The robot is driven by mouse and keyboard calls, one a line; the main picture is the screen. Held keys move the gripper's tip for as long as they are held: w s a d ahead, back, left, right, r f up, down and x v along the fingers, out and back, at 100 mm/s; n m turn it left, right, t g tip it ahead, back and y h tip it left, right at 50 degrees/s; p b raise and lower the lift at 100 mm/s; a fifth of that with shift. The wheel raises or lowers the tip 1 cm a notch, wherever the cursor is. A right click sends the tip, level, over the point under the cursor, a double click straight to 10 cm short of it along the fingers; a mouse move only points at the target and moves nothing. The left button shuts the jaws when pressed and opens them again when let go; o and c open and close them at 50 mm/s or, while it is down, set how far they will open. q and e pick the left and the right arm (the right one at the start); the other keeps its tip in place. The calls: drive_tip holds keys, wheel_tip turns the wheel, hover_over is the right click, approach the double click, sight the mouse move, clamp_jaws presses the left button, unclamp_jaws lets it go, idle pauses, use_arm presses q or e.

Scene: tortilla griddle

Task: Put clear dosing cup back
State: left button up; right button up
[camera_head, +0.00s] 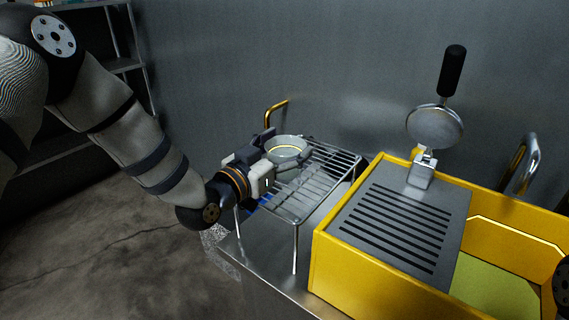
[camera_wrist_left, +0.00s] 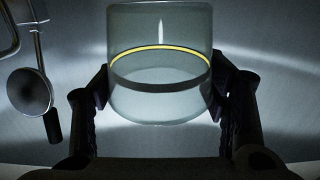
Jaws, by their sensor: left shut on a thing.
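The clear dosing cup (camera_head: 287,149) is a see-through round cup with a yellow line around it. My left gripper (camera_head: 277,160) is shut on the cup, at or just above the left part of the wire rack (camera_head: 334,157). I cannot tell whether the cup touches the rack. In the left wrist view the cup (camera_wrist_left: 160,95) sits between the two fingers of my left gripper (camera_wrist_left: 160,92), one on each side. My right gripper is not in view; only a dark piece shows at the right edge of the head view.
A yellow box (camera_head: 330,272) with a slotted grey plate (camera_head: 401,226) stands right of the rack. A round metal press with a black handle (camera_head: 453,70) stands up behind it. The rack stands on a metal counter (camera_head: 262,262). Shelves (camera_head: 122,65) are at the far left.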

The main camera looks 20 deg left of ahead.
use_arm(q)
drive_tip(key=shift+w+a+f, duration=0.25)
drive_tip(key=shift+f, duration=0.1)
wheel_tip(320, 180, down, 3)
drive_tip(key=shift+w+a+f+b, duration=0.1)
drive_tip(key=shift+a+f+b, duration=0.1)
drive_tip(key=shift+b, duration=0.2)
drive_tip(key=shift+r, duration=0.15)
drive_tip(key=o, duration=1.3)
drive_tip(key=shift+f, duration=0.2)
drive_tip(key=shift+c, duration=0.2)
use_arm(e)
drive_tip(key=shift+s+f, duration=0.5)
use_arm(q)
drive_tip(key=shift+r, duration=0.15)
